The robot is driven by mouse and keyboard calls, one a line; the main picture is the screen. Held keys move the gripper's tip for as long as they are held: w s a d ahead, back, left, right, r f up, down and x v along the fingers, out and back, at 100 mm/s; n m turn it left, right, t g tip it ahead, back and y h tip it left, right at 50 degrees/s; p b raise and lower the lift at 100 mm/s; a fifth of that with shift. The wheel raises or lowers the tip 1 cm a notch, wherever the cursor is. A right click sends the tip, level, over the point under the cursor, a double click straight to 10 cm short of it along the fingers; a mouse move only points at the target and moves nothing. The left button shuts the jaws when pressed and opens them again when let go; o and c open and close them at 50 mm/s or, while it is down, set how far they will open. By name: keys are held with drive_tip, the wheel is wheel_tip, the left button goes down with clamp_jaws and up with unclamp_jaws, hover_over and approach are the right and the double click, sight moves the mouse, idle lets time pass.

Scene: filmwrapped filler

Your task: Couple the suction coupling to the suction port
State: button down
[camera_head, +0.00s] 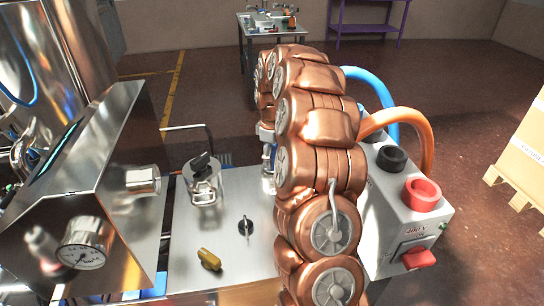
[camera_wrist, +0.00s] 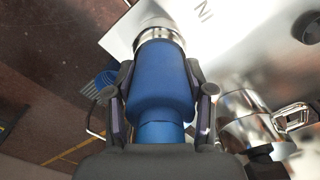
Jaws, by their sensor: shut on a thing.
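In the wrist view my gripper (camera_wrist: 160,75) is shut on the blue suction coupling (camera_wrist: 158,97), one finger on each side. A silvery metal ring (camera_wrist: 159,33) shows at the coupling's far end, against a pale steel panel marked "IN" (camera_wrist: 205,12). I cannot tell whether this ring belongs to the coupling or is the suction port, nor whether the two are joined. In the head view my copper arm hides most of the gripper and coupling.
A gauge (camera_head: 83,257) is at left.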

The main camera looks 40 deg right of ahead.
drive_tip(key=shift+f, duration=0.1)
idle(0.3)
drive_tip(key=shift+c, duration=1.7)
unclamp_jaws()
wheel_tip(320, 180, up, 12)
